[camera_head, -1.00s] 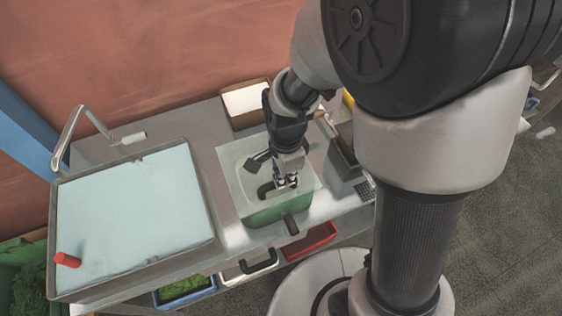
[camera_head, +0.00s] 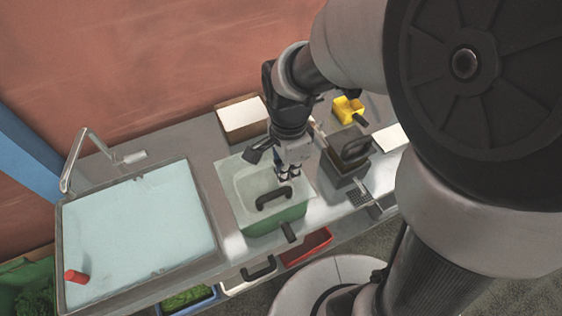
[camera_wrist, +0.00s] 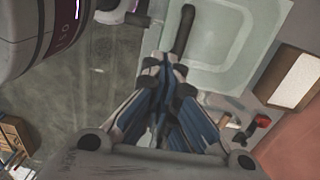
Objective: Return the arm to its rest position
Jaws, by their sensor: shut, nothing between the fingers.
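My gripper (camera_head: 290,176) is shut and empty, pointing down just above a green container (camera_head: 262,222) with a pale translucent lid (camera_head: 245,186). The lid has a dark handle (camera_head: 273,198), which lies just left of and below the fingertips in the head view. A gap shows between the fingers and the handle. In the wrist view my closed fingers (camera_wrist: 172,65) show in the middle, with part of the dark handle (camera_wrist: 184,30) beyond them and the pale lid (camera_wrist: 226,45) to the right.
A wide basin (camera_head: 140,235) with a red object (camera_head: 75,276) fills the left of the bench. A white-topped box (camera_head: 242,116) stands behind. A dark handled box (camera_head: 346,165) and a yellow item (camera_head: 348,108) are to the right. A red bin (camera_head: 307,245) is below.

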